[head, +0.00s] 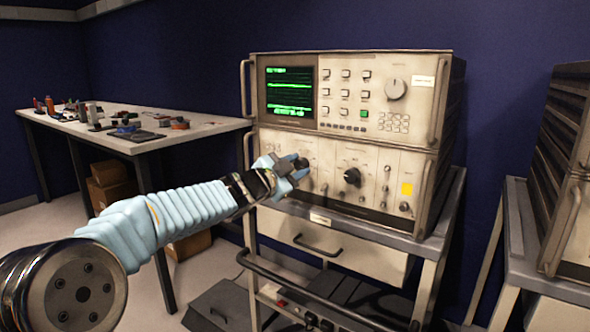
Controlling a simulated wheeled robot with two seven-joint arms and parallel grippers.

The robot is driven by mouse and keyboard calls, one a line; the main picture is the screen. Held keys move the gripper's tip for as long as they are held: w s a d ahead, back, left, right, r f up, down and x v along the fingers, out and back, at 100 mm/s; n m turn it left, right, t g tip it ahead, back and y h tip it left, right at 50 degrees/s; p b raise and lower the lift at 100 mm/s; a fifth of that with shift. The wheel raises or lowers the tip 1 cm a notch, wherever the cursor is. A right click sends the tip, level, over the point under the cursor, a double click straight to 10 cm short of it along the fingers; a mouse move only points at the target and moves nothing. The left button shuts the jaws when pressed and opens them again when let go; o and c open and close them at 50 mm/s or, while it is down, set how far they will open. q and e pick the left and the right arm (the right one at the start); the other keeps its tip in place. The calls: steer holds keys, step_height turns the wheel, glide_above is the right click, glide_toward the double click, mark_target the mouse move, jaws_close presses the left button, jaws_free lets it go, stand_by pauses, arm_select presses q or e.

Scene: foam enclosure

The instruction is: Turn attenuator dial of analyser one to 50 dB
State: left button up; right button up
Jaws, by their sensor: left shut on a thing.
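The analyser (345,130) is a beige two-tier instrument with a lit green screen (289,91), standing on a cart. My left gripper (296,168) is at the left part of its lower panel. It is shut on a dark dial (302,163), which it mostly hides. The dial's scale and pointer cannot be read. Another black dial (352,176) sits to the right on the lower panel, clear of the gripper. A large grey knob (396,89) is on the upper panel. My right gripper is not in view.
The cart (400,242) has a drawer with a handle (318,246) and a front rail below the analyser. A workbench (195,127) with several small items stands at the left. Another instrument (572,190) on a stand is at the right edge. Boxes (110,183) lie under the bench.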

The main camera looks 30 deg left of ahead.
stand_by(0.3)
arm_select(q)
steer(key=o, duration=1)
steer(key=shift+o, duration=0.2)
steer(key=s+a, duration=0.1)
steer(key=s, duration=1.2)
steer(key=shift+s+p, duration=0.35)
steer(key=shift+p, duration=0.1)
